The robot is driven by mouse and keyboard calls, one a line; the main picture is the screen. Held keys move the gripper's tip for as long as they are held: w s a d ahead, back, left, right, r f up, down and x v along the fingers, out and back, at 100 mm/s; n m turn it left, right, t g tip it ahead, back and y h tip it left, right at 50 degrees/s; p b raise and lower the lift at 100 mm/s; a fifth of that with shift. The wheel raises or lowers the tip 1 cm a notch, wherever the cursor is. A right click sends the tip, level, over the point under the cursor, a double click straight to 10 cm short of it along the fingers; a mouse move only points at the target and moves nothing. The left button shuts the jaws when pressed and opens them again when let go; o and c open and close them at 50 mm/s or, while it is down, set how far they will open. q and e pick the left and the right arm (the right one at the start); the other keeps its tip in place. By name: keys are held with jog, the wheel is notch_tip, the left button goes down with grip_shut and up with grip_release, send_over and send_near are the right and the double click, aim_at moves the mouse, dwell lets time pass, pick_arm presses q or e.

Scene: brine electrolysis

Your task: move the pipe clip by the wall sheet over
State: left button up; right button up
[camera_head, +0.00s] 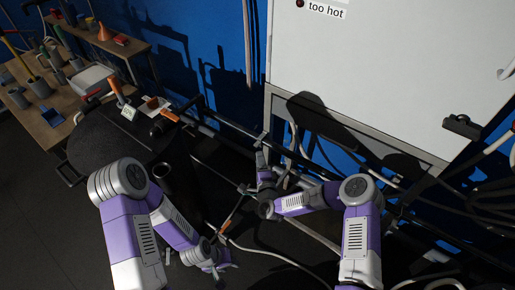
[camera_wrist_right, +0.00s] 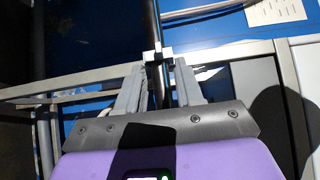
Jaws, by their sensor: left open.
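The pipe clip (camera_wrist_right: 157,54), a small pale block, sits around a dark upright pipe (camera_wrist_right: 153,20) in the right wrist view. My right gripper (camera_wrist_right: 160,66) has one fingertip at each side of the clip, close against it; the exact contact is hard to see. In the head view my right gripper (camera_head: 261,152) is below the lower left corner of the pale wall sheet (camera_head: 390,75), and the clip is too small to make out clearly. My left gripper (camera_head: 222,262) is low in the middle, open and empty, away from the clip.
Dark rails and a grey frame (camera_head: 350,128) run under the sheet. Pale hoses (camera_head: 275,255) lie across the floor below my right arm. A wooden bench (camera_head: 45,125) with tools and bottles stands at the left. A black clamp (camera_head: 462,126) is on the sheet's right side.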

aim_at(260, 142)
jog(key=shift+w+a, duration=0.15)
jog(key=shift+w, duration=0.85)
jog(key=shift+w+a, duration=0.2)
jog(key=shift+w, duration=0.75)
jog(key=shift+w+a, duration=0.15)
jog(key=shift+w, duration=0.85)
grip_shut()
jog(key=shift+b, duration=0.3)
